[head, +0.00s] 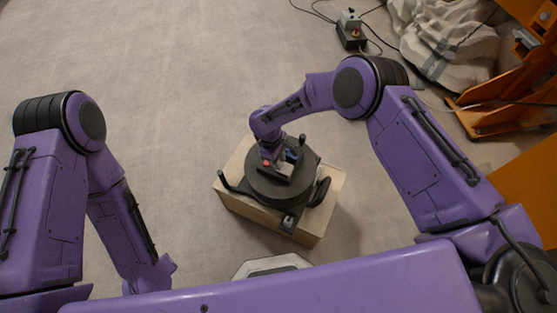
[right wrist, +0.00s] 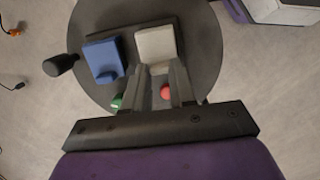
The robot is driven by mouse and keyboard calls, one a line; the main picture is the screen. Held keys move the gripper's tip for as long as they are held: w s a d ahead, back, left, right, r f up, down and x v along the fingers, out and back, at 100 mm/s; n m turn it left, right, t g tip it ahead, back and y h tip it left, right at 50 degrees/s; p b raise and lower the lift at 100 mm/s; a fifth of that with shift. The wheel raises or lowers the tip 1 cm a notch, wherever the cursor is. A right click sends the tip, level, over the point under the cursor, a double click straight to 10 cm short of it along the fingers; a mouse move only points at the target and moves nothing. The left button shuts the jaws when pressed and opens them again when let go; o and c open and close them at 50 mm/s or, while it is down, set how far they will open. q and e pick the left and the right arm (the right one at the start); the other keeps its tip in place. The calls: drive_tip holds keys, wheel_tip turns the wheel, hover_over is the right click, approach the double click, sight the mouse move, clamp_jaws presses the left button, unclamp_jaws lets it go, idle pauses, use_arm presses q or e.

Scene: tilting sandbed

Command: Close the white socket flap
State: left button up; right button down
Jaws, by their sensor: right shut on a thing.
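The white socket flap (right wrist: 157,46) is a pale square plate on a dark round top (right wrist: 205,50), beside a blue flap (right wrist: 103,58) with a small tab. The white flap also shows small in the head view (head: 286,169). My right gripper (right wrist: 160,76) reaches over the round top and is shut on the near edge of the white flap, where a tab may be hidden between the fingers. I cannot tell how far the flap is tilted. My left arm is at the left of the head view, its gripper out of sight.
A red button (right wrist: 165,92) and a green button (right wrist: 117,101) lie close to my right fingers. A black knob (right wrist: 61,65) sticks out at the side. The round top stands on a cardboard box (head: 314,228). Carpet left of the box is clear.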

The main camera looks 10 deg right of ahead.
drive_tip(key=c, duration=0.9)
unclamp_jaws()
drive_tip(key=r, duration=0.3)
drive_tip(key=a+r, duration=0.1)
drive_tip(key=r, duration=0.3)
drive_tip(key=w+r, duration=0.1)
drive_tip(key=r, duration=0.2)
drive_tip(key=shift+a+r, duration=0.15)
drive_tip(key=shift+a, duration=0.1)
